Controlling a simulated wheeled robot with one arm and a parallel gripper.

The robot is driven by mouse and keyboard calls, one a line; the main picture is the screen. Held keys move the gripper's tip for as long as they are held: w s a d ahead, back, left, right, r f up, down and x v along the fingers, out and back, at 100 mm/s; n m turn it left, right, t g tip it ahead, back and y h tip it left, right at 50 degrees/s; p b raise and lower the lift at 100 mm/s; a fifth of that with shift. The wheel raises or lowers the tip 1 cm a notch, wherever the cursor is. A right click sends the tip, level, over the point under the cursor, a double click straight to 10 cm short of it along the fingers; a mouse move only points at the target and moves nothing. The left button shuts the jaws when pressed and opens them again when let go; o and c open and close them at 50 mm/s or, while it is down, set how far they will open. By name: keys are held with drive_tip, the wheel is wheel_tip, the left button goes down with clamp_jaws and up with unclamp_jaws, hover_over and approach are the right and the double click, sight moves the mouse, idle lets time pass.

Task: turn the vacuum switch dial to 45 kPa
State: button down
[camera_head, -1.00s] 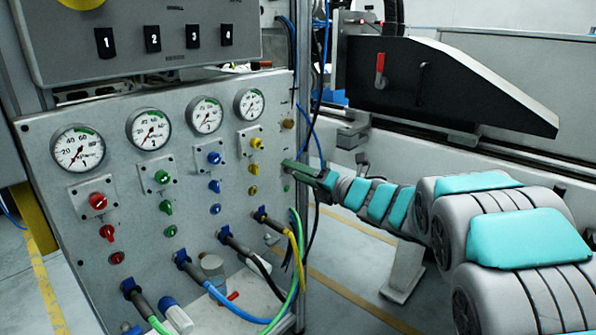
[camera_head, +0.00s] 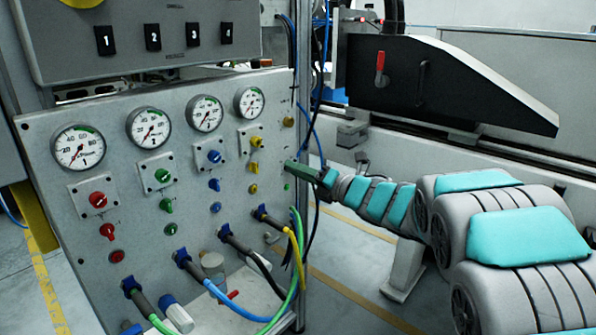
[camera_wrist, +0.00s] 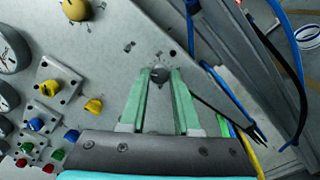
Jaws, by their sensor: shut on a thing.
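The dial is a small dark round knob (camera_wrist: 160,74) on the grey panel, seen in the wrist view. My gripper (camera_wrist: 160,80) has its two green fingers on either side of it and is shut on it. Small dark markings lie on the panel around the knob, too small to read. In the head view my gripper (camera_head: 292,168) reaches the panel's right edge from the right, and the dial is hidden behind the fingers.
The panel (camera_head: 50,205) carries several gauges (camera_head: 78,148) and coloured knobs. A brass-yellow knob (camera_head: 289,122) sits above my gripper. Hoses, including a yellow one (camera_head: 284,229), hang below it. A blue cable (camera_wrist: 228,90) runs close to the fingers.

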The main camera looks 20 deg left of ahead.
drive_tip(key=shift+w+d+f+b, duration=0.1)
drive_tip(key=shift+f+b, duration=0.05)
drive_tip(key=shift+b, duration=0.65)
drive_tip(key=shift+r+m+b, duration=0.2)
drive_tip(key=shift+m+b, duration=0.1)
drive_tip(key=shift+b, duration=0.7)
drive_tip(key=c, duration=0.6)
unclamp_jaws()
drive_tip(key=shift+b+v, duration=0.3)
drive_tip(key=shift+v, duration=3.55)
